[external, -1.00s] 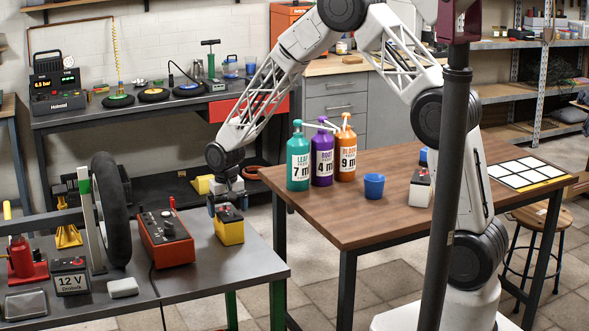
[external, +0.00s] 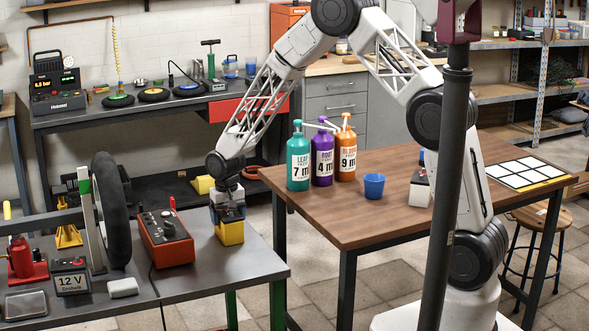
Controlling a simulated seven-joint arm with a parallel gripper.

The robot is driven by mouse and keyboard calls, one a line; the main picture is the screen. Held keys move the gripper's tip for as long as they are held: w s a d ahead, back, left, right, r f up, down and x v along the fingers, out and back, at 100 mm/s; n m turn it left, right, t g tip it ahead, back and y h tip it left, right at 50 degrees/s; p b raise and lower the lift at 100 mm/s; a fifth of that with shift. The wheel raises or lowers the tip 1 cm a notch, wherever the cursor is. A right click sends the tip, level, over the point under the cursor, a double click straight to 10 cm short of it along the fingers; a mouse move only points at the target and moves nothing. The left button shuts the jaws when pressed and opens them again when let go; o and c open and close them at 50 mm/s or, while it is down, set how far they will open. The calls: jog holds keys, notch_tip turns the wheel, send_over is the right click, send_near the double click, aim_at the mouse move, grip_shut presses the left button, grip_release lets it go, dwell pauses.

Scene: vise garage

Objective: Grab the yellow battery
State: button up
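The yellow battery (external: 229,233) stands upright on the grey metal bench at the lower left, right of the red charger box. Its dark top is mostly hidden by my gripper (external: 228,211). My gripper points down, with its fingers at the battery's top, one on each side as far as I can see. Whether the fingers press on the battery or stand slightly apart from it is too small to tell.
The red charger box (external: 166,240) stands close on the left, with a tyre (external: 111,210) beyond it. A 12 V battery (external: 71,277) and a white block (external: 123,287) lie nearer the front. The grey bench (external: 215,280) is clear in front of the yellow battery.

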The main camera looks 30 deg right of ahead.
jog(key=c, duration=1.3)
jog(key=shift+r, duration=0.25)
jog(key=shift+r, duration=1.65)
jog(key=s+d, duration=0.2)
jog(key=s, duration=0.2)
jog(key=s+d+r, duration=0.1)
jog(key=s+d, duration=0.2)
jog(key=s, duration=0.2)
jog(key=s+d, duration=0.2)
jog(key=s, duration=0.3)
jog(key=shift+d+r, duration=0.15)
jog(key=shift+d, duration=0.1)
